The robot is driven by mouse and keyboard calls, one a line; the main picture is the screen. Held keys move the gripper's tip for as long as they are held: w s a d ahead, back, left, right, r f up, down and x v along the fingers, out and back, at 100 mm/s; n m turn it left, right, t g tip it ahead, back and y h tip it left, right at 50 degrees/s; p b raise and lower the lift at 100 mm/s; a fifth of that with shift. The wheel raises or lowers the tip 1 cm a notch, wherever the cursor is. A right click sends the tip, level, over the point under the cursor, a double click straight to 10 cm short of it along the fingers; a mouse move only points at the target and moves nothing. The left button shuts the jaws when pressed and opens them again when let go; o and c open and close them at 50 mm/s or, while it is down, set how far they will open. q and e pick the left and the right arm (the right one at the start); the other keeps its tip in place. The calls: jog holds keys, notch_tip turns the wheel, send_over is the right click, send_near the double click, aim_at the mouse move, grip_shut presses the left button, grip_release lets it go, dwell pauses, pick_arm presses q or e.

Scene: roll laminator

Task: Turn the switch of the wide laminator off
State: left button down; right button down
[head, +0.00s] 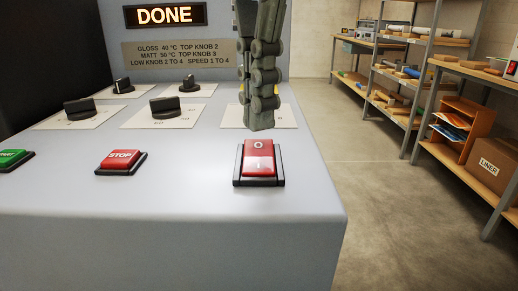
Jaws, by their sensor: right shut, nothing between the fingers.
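The wide laminator's grey panel (200,225) fills the left and middle of the head view. Its red rocker switch (258,165) sits in a black frame near the panel's front right, with O on the far half and I on the near half. The far O half looks darker than the near I half. My right gripper (260,125) is shut and empty, pointing down just behind the switch, in front of a white dial plate. I cannot tell whether its tips touch the panel. My left gripper is not in view.
A red STOP button (121,161) and a green button (12,159) lie left of the switch. Several black knobs stand behind them, including one knob (177,105). A display (165,15) reads DONE. Shelves (440,60) stand at the right beyond open floor.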

aim_at(259, 144)
dwell(0.5)
jog(key=shift+f, duration=1.1)
dwell(0.3)
notch_tip(259, 144, up, 3)
jog(key=p, duration=0.3)
jog(key=shift+f, duration=0.2)
notch_tip(259, 144, up, 3)
jog(key=p, duration=0.2)
jog(key=shift+f+p, duration=0.2)
jog(key=shift+p, duration=0.15)
jog(key=shift+r+b, duration=0.15)
jog(key=shift+b, duration=0.15)
jog(key=shift+r, duration=0.8)
